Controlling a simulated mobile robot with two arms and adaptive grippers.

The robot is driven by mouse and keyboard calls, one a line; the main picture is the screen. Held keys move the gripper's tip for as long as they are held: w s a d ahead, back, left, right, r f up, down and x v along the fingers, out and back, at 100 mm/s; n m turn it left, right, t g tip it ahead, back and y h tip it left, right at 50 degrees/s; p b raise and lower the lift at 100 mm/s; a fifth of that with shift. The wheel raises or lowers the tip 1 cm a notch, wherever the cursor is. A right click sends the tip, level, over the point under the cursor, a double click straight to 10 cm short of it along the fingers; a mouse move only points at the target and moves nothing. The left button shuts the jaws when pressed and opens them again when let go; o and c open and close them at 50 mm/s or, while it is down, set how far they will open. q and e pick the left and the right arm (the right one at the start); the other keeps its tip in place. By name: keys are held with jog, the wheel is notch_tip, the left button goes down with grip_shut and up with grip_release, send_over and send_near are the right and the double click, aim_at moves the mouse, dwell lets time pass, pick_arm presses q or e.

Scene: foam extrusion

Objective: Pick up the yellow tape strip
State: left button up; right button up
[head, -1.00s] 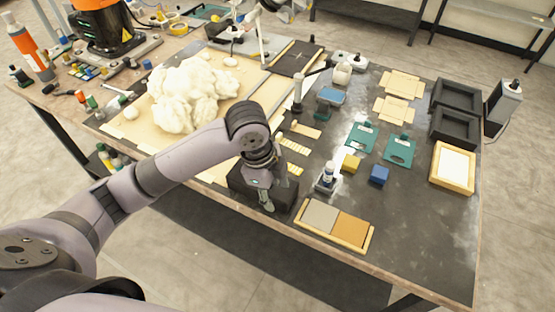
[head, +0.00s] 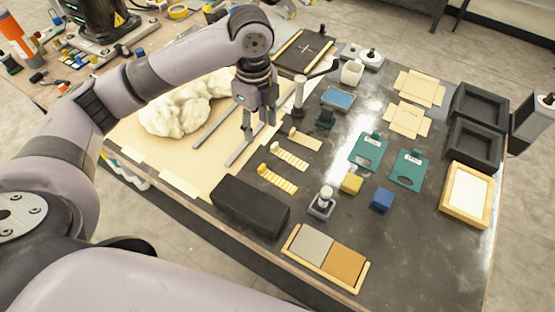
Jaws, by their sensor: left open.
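Two yellow strips with pale cross marks lie on the dark tabletop: a nearer one (head: 279,181) and a farther one (head: 291,158). Each has a small raised lump at its left end. A plainer pale-yellow strip (head: 307,141) lies just beyond them. I cannot tell which of these is the tape strip. My left gripper (head: 259,127) points down with its fingers apart and empty. It is above the right edge of the tan board, up and left of the strips, touching none. My right gripper is out of view.
A black block (head: 250,205) stands near the front edge, left of a small bottle on a stand (head: 322,202). Yellow (head: 351,184) and blue (head: 382,199) blocks lie to the right. White foam (head: 180,112) and metal rails (head: 240,148) lie on the board.

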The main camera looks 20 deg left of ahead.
pick_arm(q)
send_over(261, 166)
notch_tip(261, 166, down, 7)
jog(key=f, duration=0.2)
jog(key=f+p, duration=0.1)
jog(key=shift+s+d+f, duration=0.2)
jog(key=shift+s+f, duration=0.05)
jog(key=shift+f, duration=0.9)
jog(key=f, duration=0.1)
jog(key=f+p, duration=0.1)
jog(key=f, duration=0.2)
jog(key=shift+w+a+f, duration=0.2)
jog(key=shift+a, duration=0.05)
jog(key=shift+f, duration=0.2)
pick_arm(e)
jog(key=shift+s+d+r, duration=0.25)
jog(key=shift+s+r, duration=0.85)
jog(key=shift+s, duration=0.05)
pick_arm(q)
jog(key=shift+c, duration=0.4)
jog(key=c, duration=0.7)
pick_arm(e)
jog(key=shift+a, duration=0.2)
